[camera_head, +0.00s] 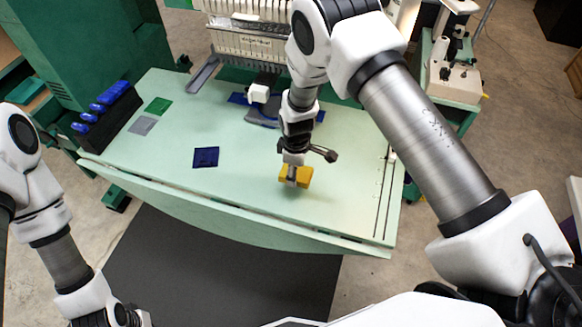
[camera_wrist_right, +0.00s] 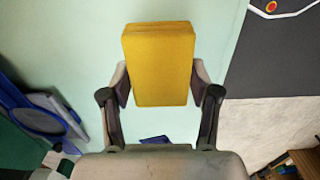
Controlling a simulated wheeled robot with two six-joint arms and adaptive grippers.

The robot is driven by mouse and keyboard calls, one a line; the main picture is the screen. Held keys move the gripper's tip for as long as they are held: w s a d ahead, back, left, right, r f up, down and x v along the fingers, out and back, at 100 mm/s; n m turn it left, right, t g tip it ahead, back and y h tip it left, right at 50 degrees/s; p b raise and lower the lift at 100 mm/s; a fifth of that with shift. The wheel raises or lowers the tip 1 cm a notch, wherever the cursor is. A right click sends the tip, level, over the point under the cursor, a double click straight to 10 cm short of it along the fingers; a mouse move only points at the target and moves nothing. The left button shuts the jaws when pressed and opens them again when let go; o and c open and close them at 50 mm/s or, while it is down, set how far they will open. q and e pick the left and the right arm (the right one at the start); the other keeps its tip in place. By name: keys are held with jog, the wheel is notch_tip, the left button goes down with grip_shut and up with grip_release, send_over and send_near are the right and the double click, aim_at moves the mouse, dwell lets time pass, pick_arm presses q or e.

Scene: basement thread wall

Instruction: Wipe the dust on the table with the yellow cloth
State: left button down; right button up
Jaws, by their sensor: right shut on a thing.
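The yellow cloth (camera_head: 303,178) looks like a thick folded block, at the front middle-right of the pale green table (camera_head: 240,190). My right gripper (camera_head: 292,178) points down and is shut on it. In the right wrist view the yellow cloth (camera_wrist_right: 160,62) sits between the two fingers of my right gripper (camera_wrist_right: 160,88). I cannot tell whether its underside touches the table. I make out no clear dust on the table. My left gripper (camera_head: 128,317) is at the bottom left edge, off the table and partly cut off; its fingers are not clear.
A dark blue square (camera_head: 206,157) lies left of the cloth. Green (camera_head: 158,106) and grey (camera_head: 142,125) squares lie further left, near a black rack (camera_head: 110,118) with blue items. A sewing machine (camera_head: 250,40) stands behind. The table around the cloth is clear.

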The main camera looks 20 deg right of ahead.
jog(key=shift+w+a+r+p, duration=0.15)
jog(key=shift+r+p, duration=0.35)
jog(key=shift+r, duration=0.75)
jog(key=shift+r+p, duration=0.25)
jog(key=shift+p, duration=0.1)
